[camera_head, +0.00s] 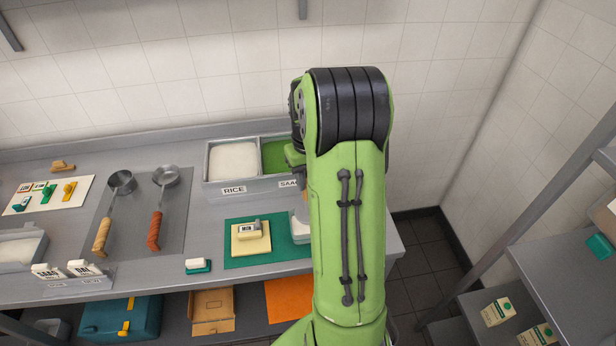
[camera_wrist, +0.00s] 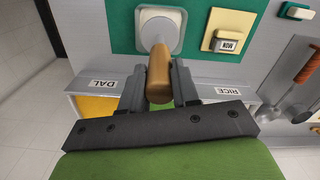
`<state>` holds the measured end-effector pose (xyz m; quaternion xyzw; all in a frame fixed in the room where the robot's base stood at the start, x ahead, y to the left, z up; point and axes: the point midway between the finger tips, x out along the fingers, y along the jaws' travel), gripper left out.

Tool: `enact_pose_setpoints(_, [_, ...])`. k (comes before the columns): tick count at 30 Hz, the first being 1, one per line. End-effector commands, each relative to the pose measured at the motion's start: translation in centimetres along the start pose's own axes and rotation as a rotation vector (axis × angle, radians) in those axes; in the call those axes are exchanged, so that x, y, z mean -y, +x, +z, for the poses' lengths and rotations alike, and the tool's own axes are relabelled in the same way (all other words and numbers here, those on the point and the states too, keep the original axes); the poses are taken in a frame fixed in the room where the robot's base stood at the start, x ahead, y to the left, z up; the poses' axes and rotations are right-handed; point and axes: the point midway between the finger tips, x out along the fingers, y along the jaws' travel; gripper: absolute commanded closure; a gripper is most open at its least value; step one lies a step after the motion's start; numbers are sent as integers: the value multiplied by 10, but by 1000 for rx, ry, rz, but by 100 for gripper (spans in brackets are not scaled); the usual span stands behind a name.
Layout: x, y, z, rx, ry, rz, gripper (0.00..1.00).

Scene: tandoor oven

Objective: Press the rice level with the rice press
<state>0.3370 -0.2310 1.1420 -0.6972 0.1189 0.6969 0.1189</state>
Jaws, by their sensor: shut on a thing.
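My gripper (camera_wrist: 159,92) is shut on the brown wooden handle (camera_wrist: 160,72) of what looks like the rice press. The handle's far end meets a pale, rounded part (camera_wrist: 160,27) at a white square box (camera_wrist: 143,45) on a green mat. I cannot tell whether the pale part is inside the box or above it, and no rice level shows there. White rice (camera_head: 234,161) fills the steel pan labelled RICE at the back of the counter.
A yellow block with a label (camera_head: 250,238) sits on the green mat (camera_head: 238,260) left of the box. Two ladles (camera_head: 158,205) lie on a grey mat further left. A small white-and-green block (camera_head: 198,266) is near the front edge.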

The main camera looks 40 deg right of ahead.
Motion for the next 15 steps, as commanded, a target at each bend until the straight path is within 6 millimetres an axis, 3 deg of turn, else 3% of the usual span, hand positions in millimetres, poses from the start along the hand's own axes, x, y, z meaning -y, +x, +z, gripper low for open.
enact_pose_setpoints(15, [0,4,0,0,0,0,100])
